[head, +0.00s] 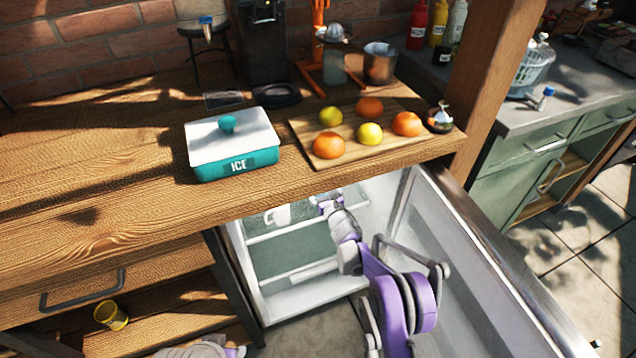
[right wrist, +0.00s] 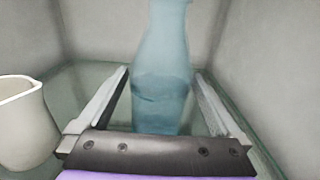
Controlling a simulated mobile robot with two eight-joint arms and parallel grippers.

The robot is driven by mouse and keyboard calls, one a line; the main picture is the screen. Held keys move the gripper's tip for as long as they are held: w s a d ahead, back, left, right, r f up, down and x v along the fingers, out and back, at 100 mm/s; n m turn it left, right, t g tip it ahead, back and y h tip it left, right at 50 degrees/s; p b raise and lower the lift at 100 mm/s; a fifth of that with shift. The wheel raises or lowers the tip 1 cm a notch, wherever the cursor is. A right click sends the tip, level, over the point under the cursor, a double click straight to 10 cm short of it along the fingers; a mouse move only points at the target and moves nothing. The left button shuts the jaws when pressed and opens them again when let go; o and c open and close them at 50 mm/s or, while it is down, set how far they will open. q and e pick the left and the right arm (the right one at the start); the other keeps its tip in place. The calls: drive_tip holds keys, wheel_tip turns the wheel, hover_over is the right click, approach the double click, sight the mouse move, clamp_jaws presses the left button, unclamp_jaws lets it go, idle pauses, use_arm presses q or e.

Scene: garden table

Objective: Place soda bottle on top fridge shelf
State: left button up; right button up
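The soda bottle (right wrist: 162,85), pale blue and translucent, stands upright on the glass fridge shelf (right wrist: 85,80) in the right wrist view. My right gripper (right wrist: 162,74) is open, with a finger on each side of the bottle and gaps visible between them. In the head view my right arm reaches into the open fridge (head: 380,215), its hand (head: 328,204) at the level of the top shelf under the counter. The bottle is hidden there. Of my left arm only a piece shows at the bottom edge; its gripper is out of view.
A white jug (right wrist: 25,122) stands on the same shelf, left of the gripper; it also shows in the head view (head: 277,215). The open fridge door (head: 490,260) lies to the right. The wooden counter (head: 90,180) overhangs the fridge and carries an ice box (head: 232,145) and a fruit board (head: 385,150).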

drive_tip(key=shift+r, duration=0.3)
drive_tip(key=p+v, duration=0.1)
drive_tip(key=v, duration=1.1)
drive_tip(key=shift+p, duration=0.3)
drive_tip(key=shift+f, duration=0.15)
